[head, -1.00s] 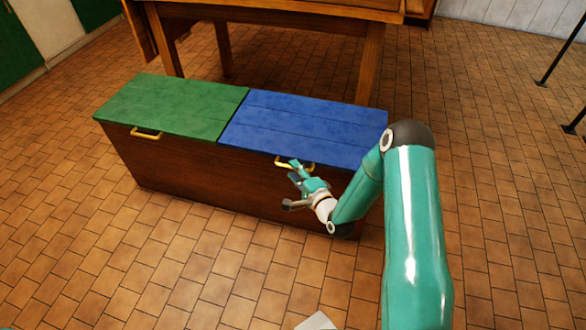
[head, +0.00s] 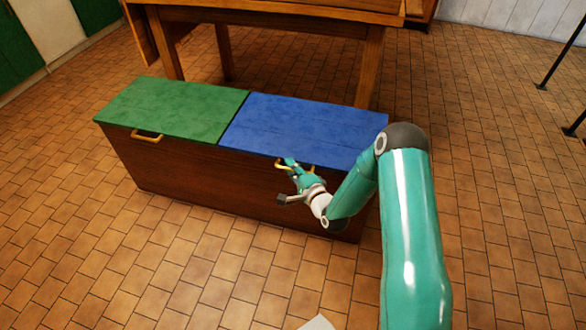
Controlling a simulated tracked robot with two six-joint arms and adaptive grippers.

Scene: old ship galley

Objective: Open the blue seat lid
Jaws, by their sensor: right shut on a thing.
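The blue seat lid (head: 300,130) lies flat and closed on the right half of a dark wooden bench chest (head: 215,182). A yellow handle (head: 281,165) sits at the lid's front edge, partly hidden by my right gripper. My right gripper (head: 291,164) is at this handle and shut on it; the arm reaches in from the right. My left gripper is not in view.
A green lid (head: 172,108) with its own yellow handle (head: 147,137) covers the chest's left half and is closed. A wooden table (head: 270,18) stands close behind the chest.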

